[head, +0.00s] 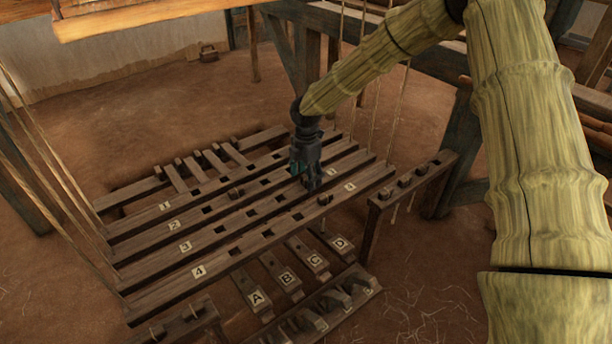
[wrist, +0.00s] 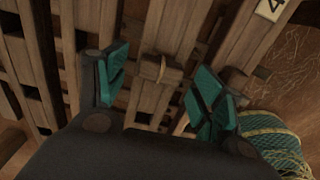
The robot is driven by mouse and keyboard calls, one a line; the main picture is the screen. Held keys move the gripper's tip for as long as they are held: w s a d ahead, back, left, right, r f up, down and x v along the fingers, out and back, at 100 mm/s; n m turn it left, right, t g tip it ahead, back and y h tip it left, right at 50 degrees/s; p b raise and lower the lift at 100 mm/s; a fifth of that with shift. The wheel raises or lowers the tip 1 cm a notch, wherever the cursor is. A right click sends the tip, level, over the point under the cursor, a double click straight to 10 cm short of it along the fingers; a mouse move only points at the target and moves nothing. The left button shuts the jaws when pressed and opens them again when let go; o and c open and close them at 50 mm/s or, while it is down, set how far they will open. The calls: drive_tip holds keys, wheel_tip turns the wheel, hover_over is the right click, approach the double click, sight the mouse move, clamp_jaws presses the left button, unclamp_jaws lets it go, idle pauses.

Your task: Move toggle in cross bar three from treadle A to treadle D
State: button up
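The toggle of cross bar three (wrist: 160,70) shows in the wrist view between my fingers. It lies across the bar at the treadle D position, in line with the bar four toggle (wrist: 245,83). My gripper (wrist: 160,88) is open around it, with a gap on both sides. In the head view my gripper (head: 312,185) points down at the right part of cross bar three (head: 200,239), largely hiding the toggle. The holes of bar three at A (head: 219,229), B (head: 250,213) and C (head: 280,198) look empty. Treadle A (head: 254,298) and treadle D (head: 338,243) lie in front.
The bar four toggle (head: 324,199) sits close beside my gripper. A bar two toggle (head: 235,192) is at B. Thin cords (head: 400,110) hang at the right. A rack with spare toggles (head: 405,181) stands right of the bars. Bare floor (head: 130,120) lies behind.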

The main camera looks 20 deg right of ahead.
sight(306, 179)
wheel_tip(306, 179, up, 12)
idle(0.8)
